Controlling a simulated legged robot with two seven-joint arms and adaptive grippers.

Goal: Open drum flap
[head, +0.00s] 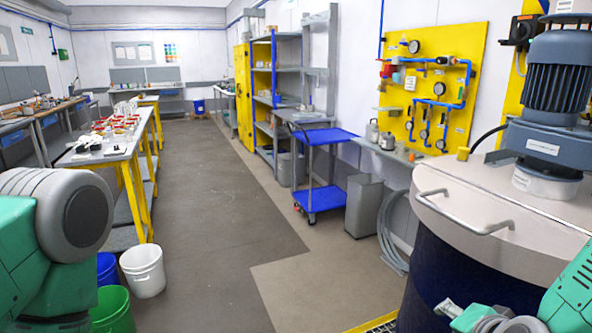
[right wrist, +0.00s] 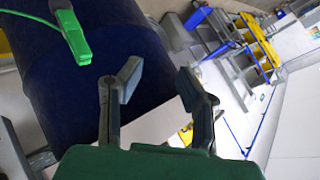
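The dark blue drum (head: 435,265) stands at the right of the head view, with a pale lid (head: 490,184) on top. A metal bar handle (head: 470,228) sits at the lid's near-left edge. The flap looks closed. A blue-grey agitator motor (head: 560,75) stands above the lid. My right gripper (head: 468,316) is low in front of the drum, below the handle and apart from it. In the right wrist view its fingers (right wrist: 160,83) are spread and empty, with the drum (right wrist: 60,85) behind them. My left arm shows at the left; its gripper is out of view.
A green clamp (right wrist: 75,38) on a green cable hangs by the drum. A blue cart (head: 322,198) and grey bin (head: 363,206) stand along the right wall. White (head: 143,272) and green (head: 112,310) buckets are at lower left. The middle floor is clear.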

